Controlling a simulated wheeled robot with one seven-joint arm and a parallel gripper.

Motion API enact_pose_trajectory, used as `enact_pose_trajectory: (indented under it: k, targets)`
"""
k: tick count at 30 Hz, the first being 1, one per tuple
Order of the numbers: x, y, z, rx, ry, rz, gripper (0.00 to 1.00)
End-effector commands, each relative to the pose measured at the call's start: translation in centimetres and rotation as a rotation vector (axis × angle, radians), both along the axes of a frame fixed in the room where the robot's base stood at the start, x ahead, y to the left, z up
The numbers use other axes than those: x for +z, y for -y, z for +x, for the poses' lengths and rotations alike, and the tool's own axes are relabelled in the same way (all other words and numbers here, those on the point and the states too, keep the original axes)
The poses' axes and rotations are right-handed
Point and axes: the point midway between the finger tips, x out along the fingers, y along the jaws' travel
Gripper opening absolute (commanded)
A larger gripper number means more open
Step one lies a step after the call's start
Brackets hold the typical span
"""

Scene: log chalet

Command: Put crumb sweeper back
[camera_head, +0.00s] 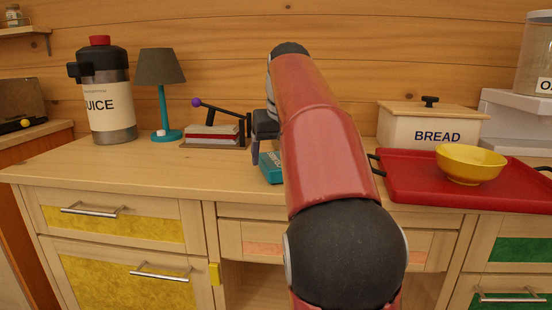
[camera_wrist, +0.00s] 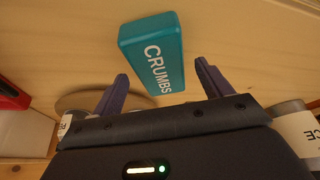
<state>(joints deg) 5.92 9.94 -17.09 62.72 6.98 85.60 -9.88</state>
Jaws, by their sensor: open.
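The crumb sweeper is a teal block lettered "CRUMBS" (camera_wrist: 153,53) in the wrist view, lying on the wooden counter. In the head view only its left part (camera_head: 271,168) shows; my red arm hides the rest. My gripper (camera_wrist: 160,85) is open, with its two purple fingertips pointing toward the block. The block's near end lies between and just beyond the fingertips, and nothing is held. In the head view one finger of my gripper (camera_head: 256,150) shows just behind the block. I cannot tell the exact gap between fingers and block.
A lamp (camera_head: 161,80), a juice dispenser (camera_head: 106,95) and a lever device (camera_head: 215,132) stand left on the counter (camera_head: 120,170). A bread box (camera_head: 430,128) and a red tray (camera_head: 420,188) with a yellow bowl (camera_head: 470,163) are right. The front left counter is clear.

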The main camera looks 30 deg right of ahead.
Motion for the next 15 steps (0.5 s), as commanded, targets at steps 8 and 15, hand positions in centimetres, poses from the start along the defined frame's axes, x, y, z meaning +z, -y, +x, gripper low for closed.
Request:
enact_pose_trajectory:
  k: [8, 15]
  targets:
    - [6.0, -0.4, -2.2, -0.001, 0.003, -0.001, 0.78]
    - [8.6, -0.7, -3.4, -0.001, 0.001, 0.000, 0.78]
